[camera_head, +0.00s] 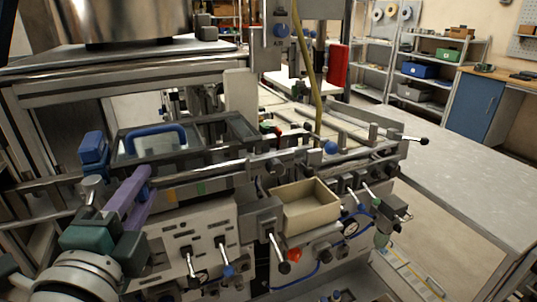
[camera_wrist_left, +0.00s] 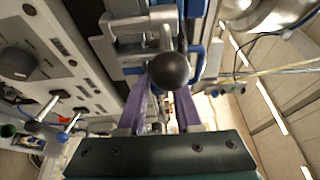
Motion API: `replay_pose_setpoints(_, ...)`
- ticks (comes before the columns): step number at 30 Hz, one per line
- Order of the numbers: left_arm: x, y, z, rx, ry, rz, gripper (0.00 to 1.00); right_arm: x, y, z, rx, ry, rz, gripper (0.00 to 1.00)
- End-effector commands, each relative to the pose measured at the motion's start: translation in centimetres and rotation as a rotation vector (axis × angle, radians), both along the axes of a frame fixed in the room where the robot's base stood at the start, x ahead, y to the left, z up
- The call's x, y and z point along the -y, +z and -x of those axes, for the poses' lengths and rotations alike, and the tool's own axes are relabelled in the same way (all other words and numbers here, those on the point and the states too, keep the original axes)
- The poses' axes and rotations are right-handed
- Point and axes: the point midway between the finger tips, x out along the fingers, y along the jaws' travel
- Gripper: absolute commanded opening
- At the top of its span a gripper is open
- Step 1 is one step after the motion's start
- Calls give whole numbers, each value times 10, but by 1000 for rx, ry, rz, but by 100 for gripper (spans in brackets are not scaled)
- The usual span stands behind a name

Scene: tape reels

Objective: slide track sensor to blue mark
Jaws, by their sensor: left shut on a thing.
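My left gripper (camera_head: 142,180), with purple fingers and a dark green body, comes in from the left at the guide rail in the head view. In the head view the fingers hide the knob. Below the rail a yellow mark (camera_head: 171,194) and a green mark (camera_head: 200,187) show on the panel. I cannot make out a blue mark. My right gripper is not in view.
A silver rail (camera_head: 220,172) runs right from the gripper. Behind it is a dark-framed lid with a blue handle (camera_head: 155,137). A beige bin (camera_head: 305,205) and several black-knobbed levers stand right and below. A grey table (camera_head: 470,185) at right is clear.

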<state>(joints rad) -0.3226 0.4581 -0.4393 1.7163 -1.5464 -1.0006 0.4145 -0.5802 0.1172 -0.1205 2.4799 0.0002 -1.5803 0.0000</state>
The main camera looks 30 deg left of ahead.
Motion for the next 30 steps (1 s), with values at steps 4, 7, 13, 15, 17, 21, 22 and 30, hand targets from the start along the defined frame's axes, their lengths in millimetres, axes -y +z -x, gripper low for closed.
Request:
replay_pose_setpoints(4,-6,-6,7,-16,4,5,0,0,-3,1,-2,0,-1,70)
replay_pose_setpoints(7,-7,-6,8,-16,6,5,0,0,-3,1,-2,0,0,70)
replay_pose_setpoints(13,-7,-6,8,-15,10,4,0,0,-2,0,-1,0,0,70)
replay_pose_setpoints(15,-7,-5,8,-14,10,4,41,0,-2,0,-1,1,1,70)
replay_pose_setpoints(17,-7,-5,8,-13,9,3,48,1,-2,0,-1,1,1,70)
replay_pose_setpoints(21,-6,-3,7,-9,6,4,52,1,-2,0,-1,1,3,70)
replay_pose_setpoints(22,-6,-3,7,-9,5,4,52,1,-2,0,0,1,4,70)
replay_pose_setpoints(30,2,-5,19,-9,2,6,52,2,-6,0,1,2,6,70)
